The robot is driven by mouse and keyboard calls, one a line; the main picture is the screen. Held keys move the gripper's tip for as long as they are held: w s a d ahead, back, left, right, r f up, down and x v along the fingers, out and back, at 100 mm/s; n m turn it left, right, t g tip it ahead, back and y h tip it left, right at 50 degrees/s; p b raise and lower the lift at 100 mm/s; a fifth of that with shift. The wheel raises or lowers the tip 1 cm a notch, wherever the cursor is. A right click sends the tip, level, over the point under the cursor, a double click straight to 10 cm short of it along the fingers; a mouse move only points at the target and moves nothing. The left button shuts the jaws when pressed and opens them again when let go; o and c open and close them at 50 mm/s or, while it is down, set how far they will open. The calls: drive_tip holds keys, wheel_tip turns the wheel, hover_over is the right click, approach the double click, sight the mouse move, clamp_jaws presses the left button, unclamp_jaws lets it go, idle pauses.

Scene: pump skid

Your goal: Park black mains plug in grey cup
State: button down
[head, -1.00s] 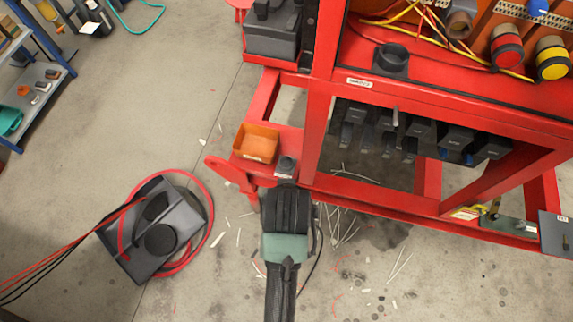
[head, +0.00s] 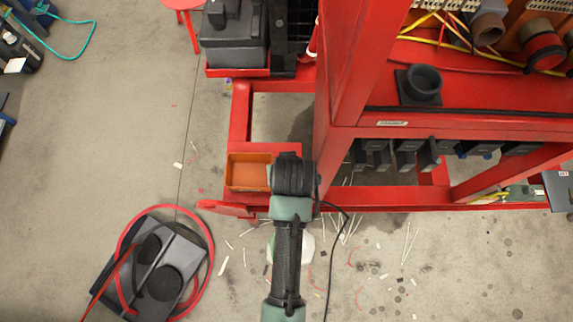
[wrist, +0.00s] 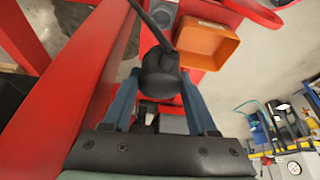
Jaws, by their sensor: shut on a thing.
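In the wrist view my gripper (wrist: 160,82) is shut on the black mains plug (wrist: 161,70), a rounded black body between the two blue fingers. Its black cable (wrist: 146,22) leads away to the top of that view. A small grey cup (wrist: 164,12) with a round opening and square base sits on the red ledge beyond the plug, beside the orange bin. The plug looks apart from it, though depth is hard to judge. In the head view my arm hides the gripper, the plug and this small cup.
The orange bin (head: 249,172) stands left of my wrist; it also shows in the wrist view (wrist: 206,43). A red frame post (head: 345,100) rises close on the right. A larger dark grey round holder (head: 419,84) is on the upper shelf. Cable (head: 343,222) hangs beside my arm.

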drive_tip(key=shift+n, duration=0.5)
drive_tip(key=s+b+x, duration=0.1)
drive_tip(key=b+x, duration=0.1)
drive_tip(key=x, duration=0.2)
drive_tip(key=b+x, duration=0.3)
drive_tip(key=x, duration=0.1)
drive_tip(key=s+f+b+x, duration=0.1)
drive_tip(key=b+x, duration=0.2)
drive_tip(key=x, duration=0.1)
drive_tip(key=shift+s+d+f, duration=0.2)
drive_tip(key=shift+s+d, duration=0.1)
drive_tip(key=shift+r, duration=0.25)
drive_tip(key=shift+p, duration=0.8)
drive_tip(key=shift+f+y+b, duration=0.3)
drive_tip(key=shift+f+b, duration=0.8)
drive_tip(key=shift+f, duration=0.65)
drive_tip(key=shift+c, duration=0.6)
unclamp_jaws()
drive_tip(key=shift+r, duration=0.1)
